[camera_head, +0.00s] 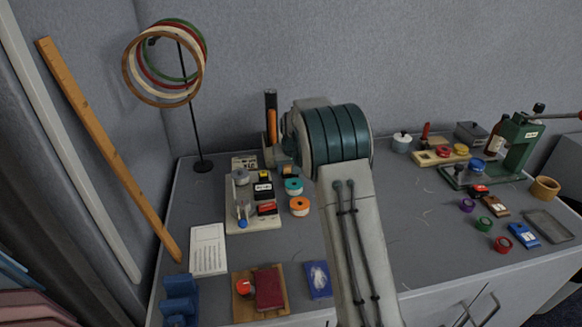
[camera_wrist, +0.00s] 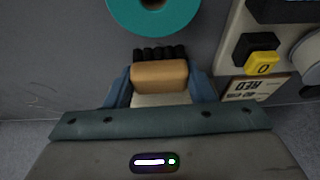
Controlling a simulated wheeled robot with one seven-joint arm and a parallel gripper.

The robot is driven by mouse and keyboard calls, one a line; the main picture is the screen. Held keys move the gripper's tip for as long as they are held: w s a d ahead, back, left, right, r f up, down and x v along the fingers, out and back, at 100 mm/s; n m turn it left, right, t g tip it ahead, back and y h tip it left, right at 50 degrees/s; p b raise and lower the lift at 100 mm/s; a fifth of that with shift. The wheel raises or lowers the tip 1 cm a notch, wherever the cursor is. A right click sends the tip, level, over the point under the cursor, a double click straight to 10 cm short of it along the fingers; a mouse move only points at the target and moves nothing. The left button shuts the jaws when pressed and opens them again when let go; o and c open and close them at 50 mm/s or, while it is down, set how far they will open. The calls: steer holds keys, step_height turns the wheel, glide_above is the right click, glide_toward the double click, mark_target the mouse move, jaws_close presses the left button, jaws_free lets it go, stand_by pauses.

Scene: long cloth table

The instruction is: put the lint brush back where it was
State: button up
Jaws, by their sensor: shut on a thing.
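The lint brush, a tan wooden piece with a black row along one edge, sits between the two blue-grey fingers of my gripper (camera_wrist: 160,88) in the wrist view.
A hoop stand (camera_head: 202,165) rises at the back left. A green press (camera_head: 512,145) stands at the right. The grey table (camera_head: 415,225) is fairly clear right of my arm.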

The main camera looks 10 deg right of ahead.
steer(key=o, duration=1)
steer(key=shift+r, duration=0.3)
steer(key=v, duration=1.2)
steer(key=s+r, duration=0.3)
steer(key=s, duration=0.8)
steer(key=s+f+g, duration=0.1)
steer(key=s+f, duration=0.1)
steer(key=s, duration=1.2)
steer(key=s+f+g, duration=0.1)
steer(key=s+f, duration=0.1)
steer(key=s, duration=1.2)
steer(key=shift+f, duration=0.15)
steer(key=shift+a, duration=0.1)
